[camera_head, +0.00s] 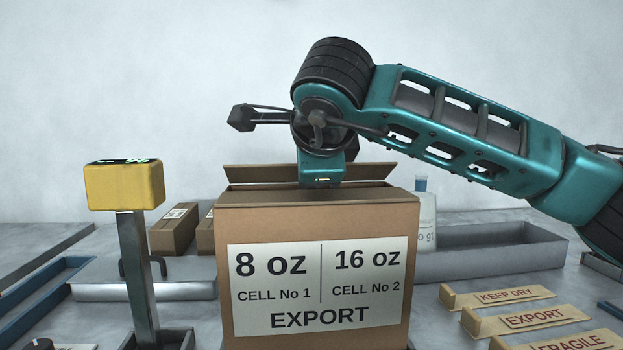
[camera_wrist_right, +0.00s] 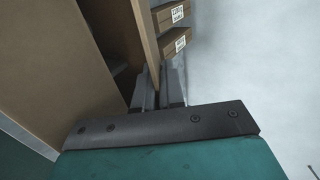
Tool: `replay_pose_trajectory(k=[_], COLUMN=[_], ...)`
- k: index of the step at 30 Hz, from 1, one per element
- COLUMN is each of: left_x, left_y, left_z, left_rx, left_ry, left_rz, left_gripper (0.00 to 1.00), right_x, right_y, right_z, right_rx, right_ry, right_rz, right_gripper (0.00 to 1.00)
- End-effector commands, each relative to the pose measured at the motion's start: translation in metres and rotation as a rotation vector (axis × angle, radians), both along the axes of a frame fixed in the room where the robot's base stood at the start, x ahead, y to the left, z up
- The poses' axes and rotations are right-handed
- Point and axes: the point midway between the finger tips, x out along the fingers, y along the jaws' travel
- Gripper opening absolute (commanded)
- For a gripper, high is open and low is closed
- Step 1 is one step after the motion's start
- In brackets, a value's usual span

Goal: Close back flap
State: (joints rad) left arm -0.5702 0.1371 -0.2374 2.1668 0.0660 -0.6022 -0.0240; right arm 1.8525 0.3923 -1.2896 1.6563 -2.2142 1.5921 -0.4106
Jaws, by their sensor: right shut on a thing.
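The brown cardboard box (camera_head: 225,225) stands upright with a white label reading 8 oz, 16 oz and EXPORT on its front. Its back flap (camera_head: 258,173) shows as a raised strip behind the front top edge. In the right wrist view the back flap (camera_wrist_right: 145,35) runs down between the fingers of my right gripper (camera_wrist_right: 160,88). That gripper is shut on the flap, with its wrist above the box in the head view. The fingertips are hidden in the head view, and the box's inside is mostly hidden. My left gripper is not in view.
A yellow display on a post (camera_head: 124,186) stands left of the box. Small labelled cartons (camera_head: 174,229), a bottle (camera_head: 423,215) and a grey tray (camera_head: 500,262) are behind. Tan signs reading KEEP DRY (camera_head: 500,296), EXPORT (camera_head: 530,318) and FRAGILE lie at right.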

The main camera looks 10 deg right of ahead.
Motion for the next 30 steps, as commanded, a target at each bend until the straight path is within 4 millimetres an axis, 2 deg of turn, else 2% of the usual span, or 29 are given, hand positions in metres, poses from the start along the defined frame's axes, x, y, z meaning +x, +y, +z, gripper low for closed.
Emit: replay_pose_trajectory(k=[8, 9, 15, 24, 30], left_x=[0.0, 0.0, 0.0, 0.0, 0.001], left_y=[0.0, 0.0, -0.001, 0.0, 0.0], left_z=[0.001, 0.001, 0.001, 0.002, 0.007], left_rx=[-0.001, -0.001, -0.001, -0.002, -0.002], left_ry=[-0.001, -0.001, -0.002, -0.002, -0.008], left_rz=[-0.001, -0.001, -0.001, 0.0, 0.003], left_gripper=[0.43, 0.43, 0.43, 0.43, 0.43], right_x=[0.0, 0.0, 0.0, -0.003, -0.029], right_y=[0.0, 0.0, 0.0, 0.0, 0.0], right_z=[0.0, 0.0, 0.0, 0.003, 0.022], right_rx=[0.001, 0.0, 0.0, 0.001, 0.0], right_ry=[0.0, 0.0, 0.0, -0.001, -0.004], right_rz=[0.001, 0.001, 0.0, 0.001, 0.002], right_gripper=[0.0, 0.12, 0.3, 0.3, 0.3])
